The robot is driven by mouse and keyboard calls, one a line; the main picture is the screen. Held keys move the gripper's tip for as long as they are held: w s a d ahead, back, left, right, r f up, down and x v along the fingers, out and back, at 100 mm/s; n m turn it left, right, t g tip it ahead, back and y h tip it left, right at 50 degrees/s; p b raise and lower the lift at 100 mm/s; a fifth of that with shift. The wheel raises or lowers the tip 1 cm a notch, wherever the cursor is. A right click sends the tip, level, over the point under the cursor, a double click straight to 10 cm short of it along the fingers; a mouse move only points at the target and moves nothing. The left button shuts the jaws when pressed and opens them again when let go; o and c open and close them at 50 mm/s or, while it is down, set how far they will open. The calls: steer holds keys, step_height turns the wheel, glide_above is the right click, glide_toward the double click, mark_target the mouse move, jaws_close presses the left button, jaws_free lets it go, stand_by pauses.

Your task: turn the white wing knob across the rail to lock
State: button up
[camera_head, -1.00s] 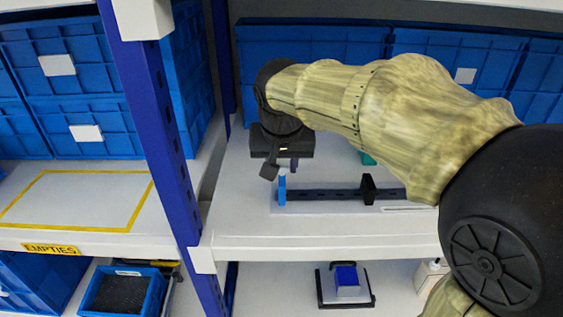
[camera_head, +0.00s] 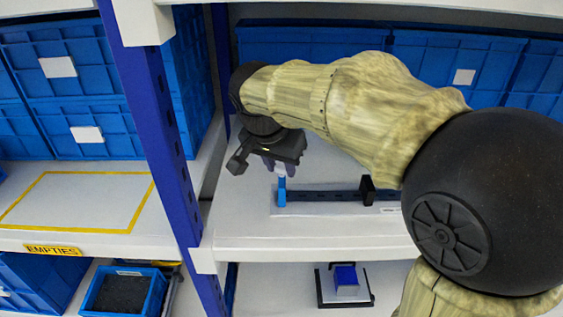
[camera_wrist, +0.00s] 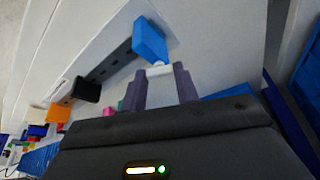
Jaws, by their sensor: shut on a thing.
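The dark rail (camera_head: 325,196) lies on a pale plate on the shelf, with a blue block (camera_head: 282,190) at its left end and a black block (camera_head: 367,190) farther right. My gripper (camera_head: 281,172) points down just above the blue block. Its purple-grey fingers are shut on the white wing knob (camera_wrist: 160,72), which shows between the fingertips in the wrist view, close by the blue block (camera_wrist: 150,40). The fingers hide much of the knob. I cannot tell its exact angle to the rail (camera_wrist: 110,65).
Blue crates (camera_head: 455,70) stand behind the shelf, and a blue upright post (camera_head: 160,140) stands to the left. An orange block (camera_wrist: 62,112) lies beyond the black block (camera_wrist: 87,90) in the wrist view. The shelf between post and plate is clear.

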steer(key=m, duration=0.2)
steer(key=m+g+h+p, duration=0.1)
steer(key=m, duration=0.1)
steer(key=m+h, duration=0.1)
steer(key=m, duration=0.1)
steer(key=shift+w+a+r+g+p, duration=0.15)
steer(key=shift+w+g+p, duration=0.15)
steer(key=shift+p, duration=0.1)
steer(key=m+p, duration=0.1)
steer(key=m, duration=0.1)
steer(key=m+g+p, duration=0.1)
steer(key=m, duration=0.1)
steer(key=shift+w+m+g+h, duration=0.1)
steer(key=shift+m+g+h, duration=0.2)
steer(key=shift+m, duration=0.1)
steer(key=shift+m+g+p, duration=0.4)
steer(key=shift+m+p, duration=0.3)
steer(key=shift+m, duration=0.4)
steer(key=o, duration=1)
steer(key=shift+f, duration=0.2)
